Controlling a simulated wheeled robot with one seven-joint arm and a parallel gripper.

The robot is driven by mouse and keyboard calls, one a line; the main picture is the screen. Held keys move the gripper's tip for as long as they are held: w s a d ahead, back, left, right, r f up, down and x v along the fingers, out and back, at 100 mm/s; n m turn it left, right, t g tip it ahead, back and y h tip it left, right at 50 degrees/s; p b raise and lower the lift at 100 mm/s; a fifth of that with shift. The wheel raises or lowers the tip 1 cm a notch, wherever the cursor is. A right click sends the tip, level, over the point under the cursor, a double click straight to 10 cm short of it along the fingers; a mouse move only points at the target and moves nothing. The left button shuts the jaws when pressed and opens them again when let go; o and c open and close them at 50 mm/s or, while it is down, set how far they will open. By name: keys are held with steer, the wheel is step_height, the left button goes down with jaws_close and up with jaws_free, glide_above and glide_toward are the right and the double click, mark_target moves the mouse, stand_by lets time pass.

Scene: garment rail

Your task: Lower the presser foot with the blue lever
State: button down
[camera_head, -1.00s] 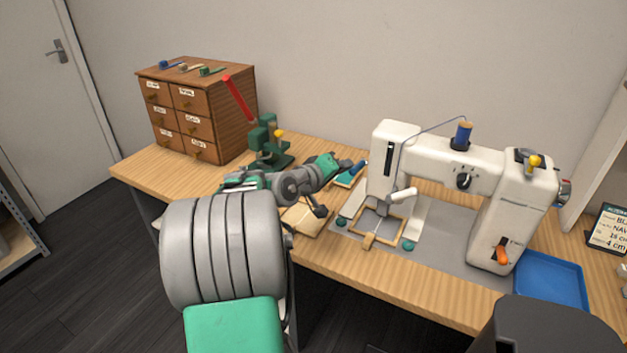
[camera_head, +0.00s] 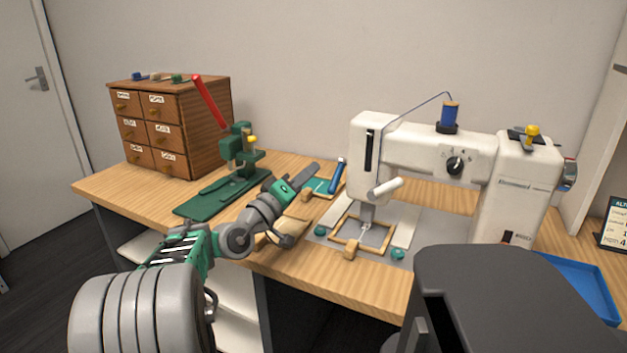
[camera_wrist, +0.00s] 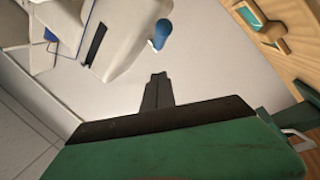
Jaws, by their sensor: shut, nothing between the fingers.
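The white sewing machine (camera_head: 425,140) stands on the right half of the table. A blue lever handle (camera_head: 338,176) shows just left of its head; in the wrist view the blue lever (camera_wrist: 162,33) sticks out by the white housing. The presser foot area (camera_head: 367,213) is under the head, above a wooden frame; the foot itself is too small to make out. My gripper (camera_head: 314,168) is shut and empty, to the left of the lever and apart from it. In the wrist view the closed fingertips (camera_wrist: 158,77) point toward the wall, short of the lever.
A green press with a red handle (camera_head: 208,100) stands left of my arm, before a wooden drawer cabinet (camera_head: 195,125). A teal pad with a wooden edge (camera_head: 318,186) lies near my gripper. A blue tray (camera_head: 580,285) is at the right.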

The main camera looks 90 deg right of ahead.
steer(key=f+v, duration=0.2)
steer(key=v, duration=0.8)
steer(key=shift+w+d, duration=0.2)
steer(key=shift+d, duration=0.2)
